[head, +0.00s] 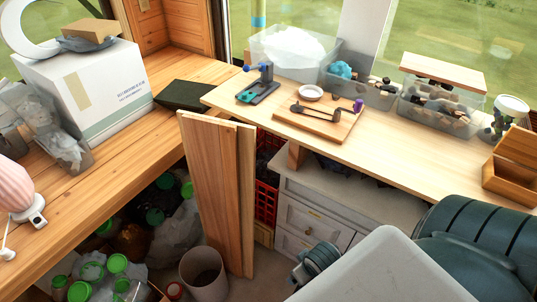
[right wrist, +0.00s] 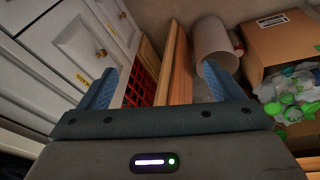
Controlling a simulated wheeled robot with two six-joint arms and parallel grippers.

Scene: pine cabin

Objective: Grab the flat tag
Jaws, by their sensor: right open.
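I cannot make out a flat tag with certainty in either view. In the head view a small wooden board (head: 318,127) lies on the right-hand bench. It carries a white dish (head: 311,92), dark spoon-like pieces (head: 315,110) and a small purple object (head: 358,105); none is clearly a tag. My right gripper shows in the right wrist view (right wrist: 159,72), its two blue fingers wide apart with nothing between them. It points down toward the floor area beside the drawers, below the bench top. My left gripper is not in view.
Clear bins (head: 368,88) and a blue-and-green tool (head: 260,84) stand on the right bench (head: 400,140). Upright planks (head: 215,180) lean between the benches. A bin (head: 204,272), red crate (right wrist: 142,85) and white drawers (right wrist: 75,40) are below. The bench's front strip is clear.

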